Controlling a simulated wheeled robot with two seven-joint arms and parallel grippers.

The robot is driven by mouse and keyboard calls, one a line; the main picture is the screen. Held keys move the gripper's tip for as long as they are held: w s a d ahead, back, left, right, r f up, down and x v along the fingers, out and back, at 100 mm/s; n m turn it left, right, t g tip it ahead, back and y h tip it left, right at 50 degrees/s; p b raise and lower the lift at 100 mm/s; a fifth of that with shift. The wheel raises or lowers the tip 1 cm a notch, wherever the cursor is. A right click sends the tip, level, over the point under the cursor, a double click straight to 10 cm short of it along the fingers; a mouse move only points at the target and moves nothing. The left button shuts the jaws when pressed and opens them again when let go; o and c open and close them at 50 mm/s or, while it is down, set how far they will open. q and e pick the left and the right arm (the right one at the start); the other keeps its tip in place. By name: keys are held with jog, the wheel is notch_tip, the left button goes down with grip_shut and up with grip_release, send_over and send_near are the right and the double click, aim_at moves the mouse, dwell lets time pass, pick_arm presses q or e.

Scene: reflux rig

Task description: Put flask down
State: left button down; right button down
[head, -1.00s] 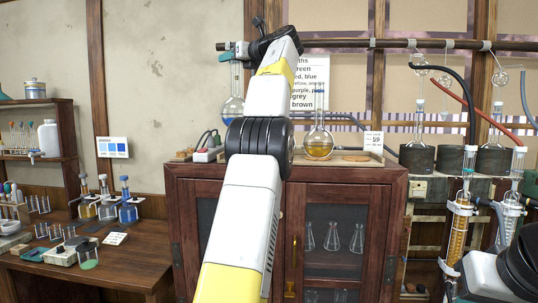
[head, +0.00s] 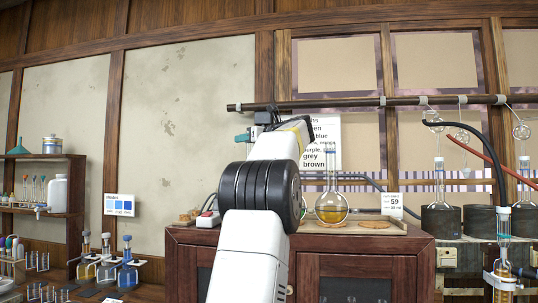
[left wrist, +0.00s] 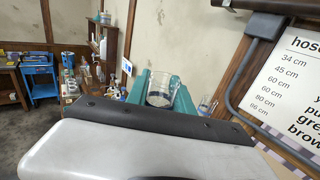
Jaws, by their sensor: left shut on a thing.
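My left gripper (head: 243,136) is in the head view above the left part of the cabinet top, partly behind my own arm; its teal fingers also show in the left wrist view (left wrist: 160,78). It is shut on a clear glass flask (left wrist: 160,93), whose upper part shows between the fingers. In the head view the held flask is hidden behind my arm, so I cannot tell whether its bottom touches anything. Another round flask with yellow liquid (head: 331,208) stands upright on the cabinet top, right of my arm. My right gripper is not in view.
The wooden cabinet (head: 345,243) has a flat cork ring (head: 376,224) and a small sign (head: 392,205) at its right. A horizontal bar (head: 350,103) crosses above. Dark heating mantles (head: 440,221) stand at the right. A side table at lower left holds several bottles.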

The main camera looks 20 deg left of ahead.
pick_arm(q)
jog(key=shift+f, duration=2.25)
jog(key=c, duration=1.1)
grip_release()
jog(key=v, duration=1.2)
